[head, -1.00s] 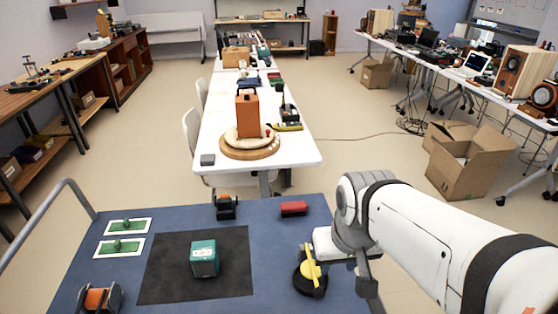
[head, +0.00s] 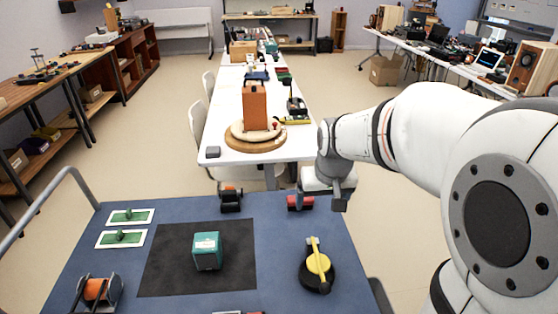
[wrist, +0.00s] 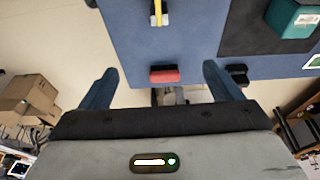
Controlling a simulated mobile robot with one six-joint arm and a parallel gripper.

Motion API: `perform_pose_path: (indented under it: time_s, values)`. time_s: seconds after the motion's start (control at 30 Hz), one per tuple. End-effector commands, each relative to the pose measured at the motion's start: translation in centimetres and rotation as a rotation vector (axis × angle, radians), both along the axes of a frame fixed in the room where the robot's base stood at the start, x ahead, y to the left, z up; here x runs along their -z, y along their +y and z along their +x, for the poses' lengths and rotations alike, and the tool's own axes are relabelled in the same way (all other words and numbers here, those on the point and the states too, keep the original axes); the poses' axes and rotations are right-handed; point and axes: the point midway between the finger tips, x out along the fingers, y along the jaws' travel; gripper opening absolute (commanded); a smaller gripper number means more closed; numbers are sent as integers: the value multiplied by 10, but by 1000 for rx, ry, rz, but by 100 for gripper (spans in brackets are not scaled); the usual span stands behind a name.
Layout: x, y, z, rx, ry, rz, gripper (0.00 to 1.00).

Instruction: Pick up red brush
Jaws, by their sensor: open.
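The red brush (head: 298,203) lies at the far edge of the blue table (head: 180,210), with red on top and a dark underside. In the head view my gripper (head: 320,196) hangs over that far edge, just right of the brush and partly in front of it. In the wrist view the red brush (wrist: 164,75) shows in the gap between the spread fingers of my gripper (wrist: 158,74). My gripper is open and empty. I cannot tell its exact height over the brush.
A black and yellow tool (head: 318,268) lies nearer me on the right. A teal box (head: 207,250) stands on a dark mat (head: 165,275). A black and orange item (head: 230,199) sits left of the brush. A white table (head: 225,165) stands beyond.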

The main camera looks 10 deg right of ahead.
Motion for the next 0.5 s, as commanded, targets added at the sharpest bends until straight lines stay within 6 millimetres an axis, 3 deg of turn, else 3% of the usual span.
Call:
perform_pose_path:
  time_s: [0.03,0.17,0.3,0.5]
  values:
    - [16,0,22,0,-2,0,90]
    - [44,1,76,1,-27,1,100]
    - [80,1,130,2,-53,2,100]
    - [122,1,183,3,-83,3,100]
